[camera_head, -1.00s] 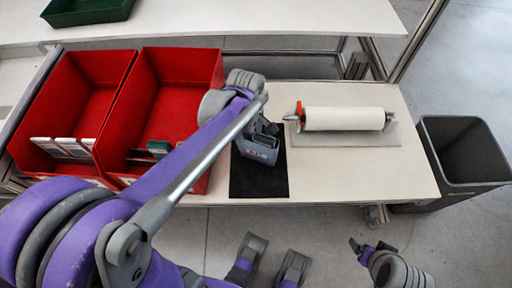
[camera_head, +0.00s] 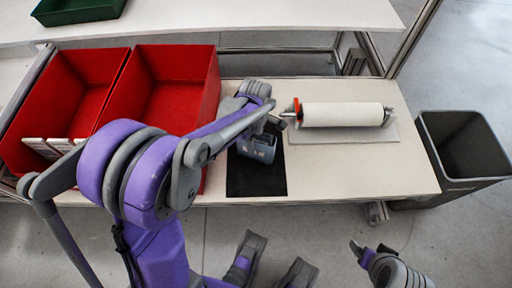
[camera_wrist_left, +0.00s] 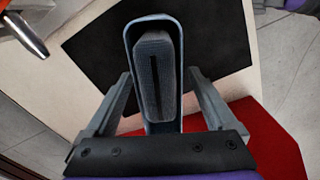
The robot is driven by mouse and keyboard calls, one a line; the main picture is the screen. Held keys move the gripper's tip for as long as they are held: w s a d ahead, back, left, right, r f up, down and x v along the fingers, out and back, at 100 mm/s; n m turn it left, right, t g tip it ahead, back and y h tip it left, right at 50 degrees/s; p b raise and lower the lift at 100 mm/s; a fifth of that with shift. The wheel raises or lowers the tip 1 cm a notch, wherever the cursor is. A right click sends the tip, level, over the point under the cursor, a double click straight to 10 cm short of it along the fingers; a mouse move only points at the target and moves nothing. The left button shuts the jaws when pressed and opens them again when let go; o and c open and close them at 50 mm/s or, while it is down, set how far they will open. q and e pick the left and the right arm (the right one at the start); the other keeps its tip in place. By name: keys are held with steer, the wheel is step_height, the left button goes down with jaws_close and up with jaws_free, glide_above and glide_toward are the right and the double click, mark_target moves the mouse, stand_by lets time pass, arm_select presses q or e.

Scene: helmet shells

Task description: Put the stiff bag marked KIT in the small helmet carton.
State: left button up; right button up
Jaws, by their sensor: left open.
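The stiff bag (camera_head: 258,149) is blue-grey and stands upright on a black mat, with pale lettering on its front too small to read surely. My left gripper (camera_head: 266,126) is over it. In the left wrist view the bag (camera_wrist_left: 155,75) shows an oblong outer rim around a ribbed grey inner part with a dark slit. The open fingers of my left gripper (camera_wrist_left: 160,88) stand on either side of it. Two red open cartons stand at the left, a left one (camera_head: 62,85) and a right one (camera_head: 175,80); I cannot tell which is small. My right gripper (camera_head: 360,250) shows only partly.
The black mat (camera_head: 255,187) lies on the pale bench (camera_head: 410,180). A white roll (camera_head: 343,115) with an orange end sits on a grey plate right of the mat. A grey bin (camera_head: 465,150) stands at the right. A green tray (camera_head: 80,10) is at the back left.

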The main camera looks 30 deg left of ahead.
arm_select(q)
step_height(320, 180, down, 2)
steer(key=shift+f, duration=0.2)
steer(key=shift+r, duration=0.1)
jaws_close()
